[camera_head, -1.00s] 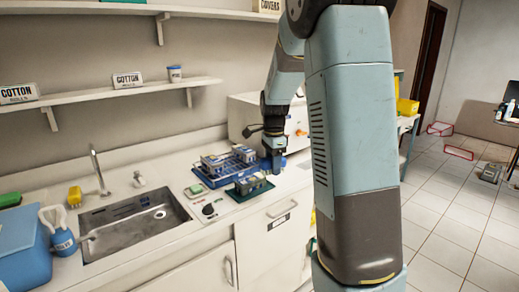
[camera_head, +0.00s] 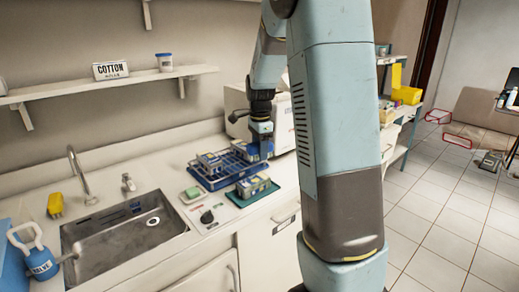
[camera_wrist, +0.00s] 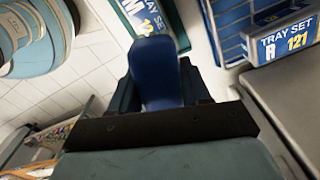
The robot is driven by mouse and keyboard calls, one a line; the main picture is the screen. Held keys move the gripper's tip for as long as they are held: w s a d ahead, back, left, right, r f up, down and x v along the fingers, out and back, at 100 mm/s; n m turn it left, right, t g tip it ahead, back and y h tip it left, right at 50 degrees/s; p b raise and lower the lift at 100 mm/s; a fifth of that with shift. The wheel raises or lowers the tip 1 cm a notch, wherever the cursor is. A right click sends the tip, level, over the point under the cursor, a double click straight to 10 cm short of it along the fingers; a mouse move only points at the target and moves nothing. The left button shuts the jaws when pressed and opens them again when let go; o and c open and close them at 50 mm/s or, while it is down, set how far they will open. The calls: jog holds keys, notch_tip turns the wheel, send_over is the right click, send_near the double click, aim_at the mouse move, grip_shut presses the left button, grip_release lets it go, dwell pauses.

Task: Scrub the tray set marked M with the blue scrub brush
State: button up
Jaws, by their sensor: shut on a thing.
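My gripper (camera_head: 261,148) is shut on the blue scrub brush, above the counter by the right end of the blue rack. The brush (camera_wrist: 157,72) shows as a rounded blue shape between the jaws in the wrist view; its bristles are hidden. Contact between brush and tray set cannot be told.
The blue rack (camera_head: 199,178) holds other tray sets, including one marked R (camera_wrist: 287,36).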

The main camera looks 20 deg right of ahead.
jog(key=shift+d+f, duration=0.1)
jog(key=shift+d, duration=0.15)
